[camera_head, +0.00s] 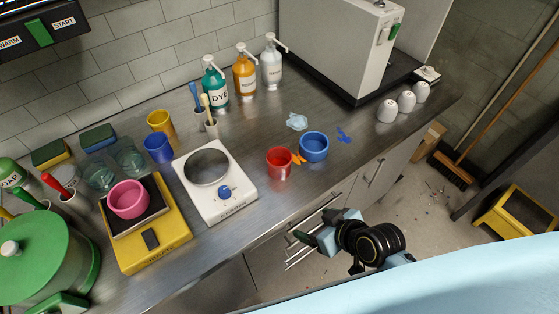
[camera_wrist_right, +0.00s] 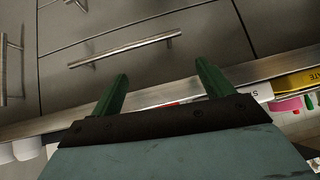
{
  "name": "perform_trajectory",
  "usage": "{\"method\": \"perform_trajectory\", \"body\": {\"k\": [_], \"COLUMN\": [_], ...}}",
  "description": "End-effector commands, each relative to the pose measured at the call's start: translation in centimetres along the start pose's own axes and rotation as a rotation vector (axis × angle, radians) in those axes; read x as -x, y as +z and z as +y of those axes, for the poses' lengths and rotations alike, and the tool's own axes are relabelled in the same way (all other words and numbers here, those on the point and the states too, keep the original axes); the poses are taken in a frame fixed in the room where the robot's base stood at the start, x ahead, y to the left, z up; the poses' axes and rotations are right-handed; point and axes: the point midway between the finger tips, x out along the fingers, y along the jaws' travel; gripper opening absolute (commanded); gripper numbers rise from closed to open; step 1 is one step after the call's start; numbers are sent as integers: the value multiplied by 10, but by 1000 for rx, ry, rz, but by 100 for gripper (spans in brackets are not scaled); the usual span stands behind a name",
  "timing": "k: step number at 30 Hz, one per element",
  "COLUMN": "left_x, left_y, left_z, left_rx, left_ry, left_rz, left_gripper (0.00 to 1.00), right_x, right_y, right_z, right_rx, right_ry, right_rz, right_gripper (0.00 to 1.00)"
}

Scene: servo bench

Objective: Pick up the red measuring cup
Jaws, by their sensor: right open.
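The red measuring cup (camera_head: 279,166) stands upright on the steel counter near its front edge, left of a blue cup (camera_head: 314,148). An orange piece lies between them. My right gripper (camera_head: 308,238) is in front of the counter, below and to the right of the red cup, apart from it. In the right wrist view its green fingers (camera_wrist_right: 163,72) are spread with nothing between them, facing the drawer fronts. A small red patch shows behind the gripper there, too little to identify. My left gripper is not in view.
Blue scraps (camera_head: 344,134) lie right of the blue cup. Pump bottles (camera_head: 245,73) stand behind. Drawer handles (camera_wrist_right: 125,49) jut out below the counter edge.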

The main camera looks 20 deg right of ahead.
Motion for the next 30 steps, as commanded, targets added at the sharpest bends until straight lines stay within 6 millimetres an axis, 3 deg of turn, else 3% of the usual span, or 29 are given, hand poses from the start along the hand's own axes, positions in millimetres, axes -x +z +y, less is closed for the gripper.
{"method": "perform_trajectory", "body": {"k": [3, 5, 13, 17, 24, 30], "left_x": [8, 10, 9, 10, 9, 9], "left_y": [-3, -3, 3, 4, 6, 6], "left_z": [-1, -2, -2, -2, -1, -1], "left_rx": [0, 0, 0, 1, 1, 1], "left_ry": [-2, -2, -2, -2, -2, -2], "left_rz": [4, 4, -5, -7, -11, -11], "left_gripper": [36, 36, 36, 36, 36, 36], "right_x": [35, 45, 44, 30, -12, -29], "right_y": [-46, -71, -105, -114, -132, -138], "right_z": [-8, -8, 8, 10, 10, 10], "right_rx": [47, 72, 84, 80, 81, 83], "right_ry": [-24, -32, 11, 18, 17, 18], "right_rz": [83, 180, 387, 407, 406, 403], "right_gripper": [80, 80, 80, 80, 80, 80]}}
